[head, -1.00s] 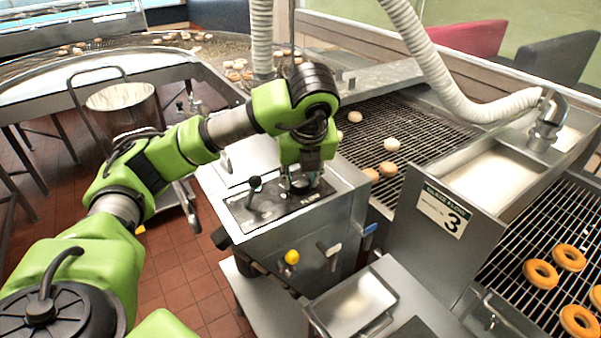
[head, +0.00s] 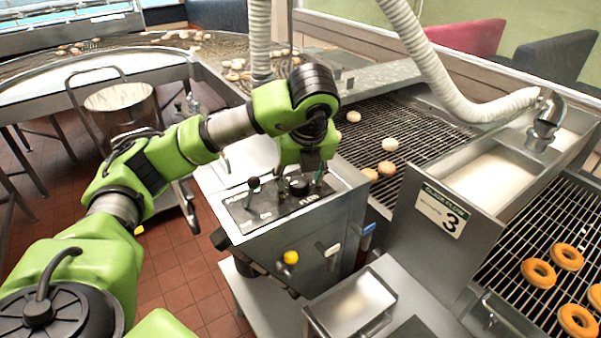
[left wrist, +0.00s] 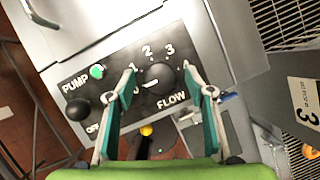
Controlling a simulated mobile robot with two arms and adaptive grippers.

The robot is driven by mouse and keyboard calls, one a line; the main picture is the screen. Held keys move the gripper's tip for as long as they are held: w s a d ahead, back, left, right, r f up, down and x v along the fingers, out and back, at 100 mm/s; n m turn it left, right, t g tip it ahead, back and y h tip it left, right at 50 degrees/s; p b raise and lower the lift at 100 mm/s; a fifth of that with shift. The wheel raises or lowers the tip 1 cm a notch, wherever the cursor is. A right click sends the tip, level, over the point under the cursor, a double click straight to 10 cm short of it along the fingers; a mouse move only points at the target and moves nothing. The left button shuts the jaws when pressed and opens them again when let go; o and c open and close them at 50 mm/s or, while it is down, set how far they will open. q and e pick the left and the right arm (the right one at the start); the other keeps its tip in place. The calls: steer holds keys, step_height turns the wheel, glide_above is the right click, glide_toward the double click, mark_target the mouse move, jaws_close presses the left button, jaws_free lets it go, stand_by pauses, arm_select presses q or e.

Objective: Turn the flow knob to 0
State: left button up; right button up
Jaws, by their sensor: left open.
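The control panel (head: 270,208) tops the steel cabinet. Its black round flow knob (head: 299,187) also shows in the left wrist view (left wrist: 160,82), above the word FLOW. The knob's white mark points left, toward the partly hidden 0 of the scale; 1, 2 and 3 are readable. My left gripper (head: 301,177) is open above the panel. In the left wrist view its fingers (left wrist: 159,71) stand on either side of the knob with a gap to each side. My right gripper is out of view.
A pump lever with a black ball (left wrist: 78,108) and a green light (left wrist: 97,72) sit left of the knob. A yellow knob (head: 291,257) is on the cabinet front. A plate marked 3 (head: 443,209) is to the right.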

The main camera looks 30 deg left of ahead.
arm_select(q)
steer(key=v, duration=1.2)
steer(key=shift+f, duration=0.1)
stand_by(0.4)
